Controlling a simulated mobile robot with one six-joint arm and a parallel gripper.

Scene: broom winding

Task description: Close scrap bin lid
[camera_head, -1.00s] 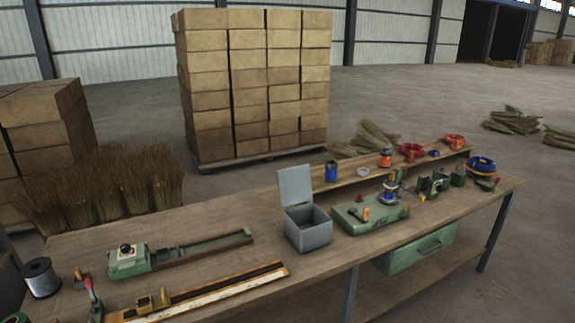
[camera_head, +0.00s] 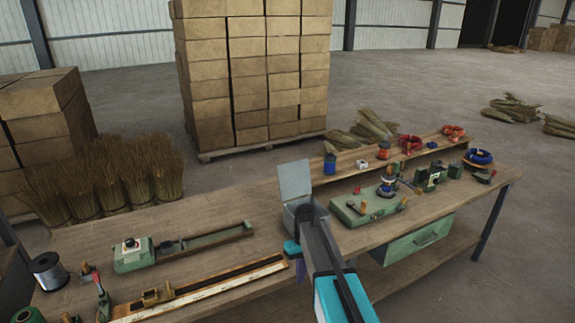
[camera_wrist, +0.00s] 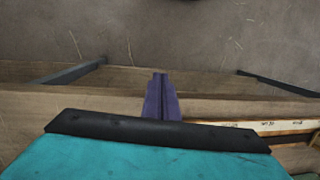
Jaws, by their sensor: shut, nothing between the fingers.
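The scrap bin (camera_head: 290,214) is a small grey metal box on the workbench, partly hidden behind my arm. Its lid (camera_head: 295,181) stands open, upright at the back of the box. My gripper (camera_head: 300,276) has purple fingers that point down near the bench's front edge, in front of the bin and apart from it. In the wrist view the purple fingers (camera_wrist: 160,76) are shut together with nothing between them. The bin and lid do not show in the wrist view.
A green-headed fixture (camera_head: 133,256) and a long ruler-like strip (camera_head: 205,292) lie to the left. A raised shelf with small parts runs behind. The bench (camera_head: 235,215) is bare just left of the bin.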

